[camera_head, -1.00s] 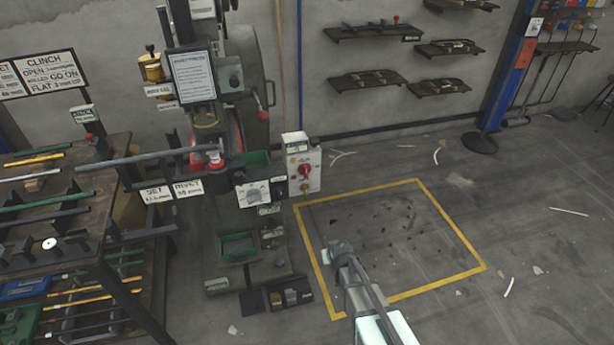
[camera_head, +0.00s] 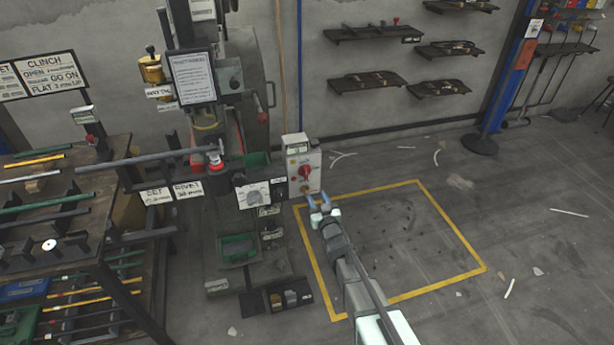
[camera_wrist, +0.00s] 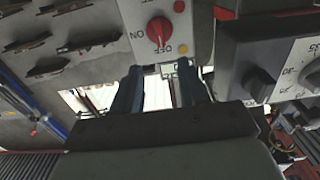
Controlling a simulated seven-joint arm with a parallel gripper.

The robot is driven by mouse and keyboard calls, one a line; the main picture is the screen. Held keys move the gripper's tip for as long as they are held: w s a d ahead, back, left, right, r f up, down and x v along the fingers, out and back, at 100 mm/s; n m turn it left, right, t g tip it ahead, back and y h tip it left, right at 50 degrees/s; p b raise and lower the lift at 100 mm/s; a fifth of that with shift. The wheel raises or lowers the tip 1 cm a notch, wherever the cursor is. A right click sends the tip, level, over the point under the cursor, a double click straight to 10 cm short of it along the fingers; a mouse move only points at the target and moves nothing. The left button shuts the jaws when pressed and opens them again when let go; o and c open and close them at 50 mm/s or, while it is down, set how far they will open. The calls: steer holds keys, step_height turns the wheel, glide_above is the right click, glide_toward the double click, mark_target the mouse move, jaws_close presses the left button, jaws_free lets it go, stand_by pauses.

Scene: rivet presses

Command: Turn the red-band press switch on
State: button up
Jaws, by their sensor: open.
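The press (camera_head: 250,75) with red on its column stands left of centre in the head view. A pale switch box (camera_head: 291,165) is at its right side, with a red rotary knob (camera_head: 305,172) on its face. In the wrist view the red knob (camera_wrist: 159,31) shows near the top, with ON lettering to its left and OFF lettering below it. The knob's bar looks roughly upright in that view. My gripper (camera_head: 319,200) is open and empty, just below and right of the box. Its fingers (camera_wrist: 160,78) point toward the box, apart from the knob.
A dark control panel with a black knob (camera_wrist: 258,82) sits beside the box in the wrist view. A rack of rods (camera_head: 60,195) stands at left. The yellow-outlined floor area (camera_head: 452,230) is clear apart from small debris. Wall shelves (camera_head: 365,80) are at the back.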

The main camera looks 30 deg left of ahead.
mark_target(306, 174)
steer(key=x, duration=1.3)
steer(key=shift+w+f, duration=0.1)
steer(key=shift+c, duration=0.2)
jaws_close()
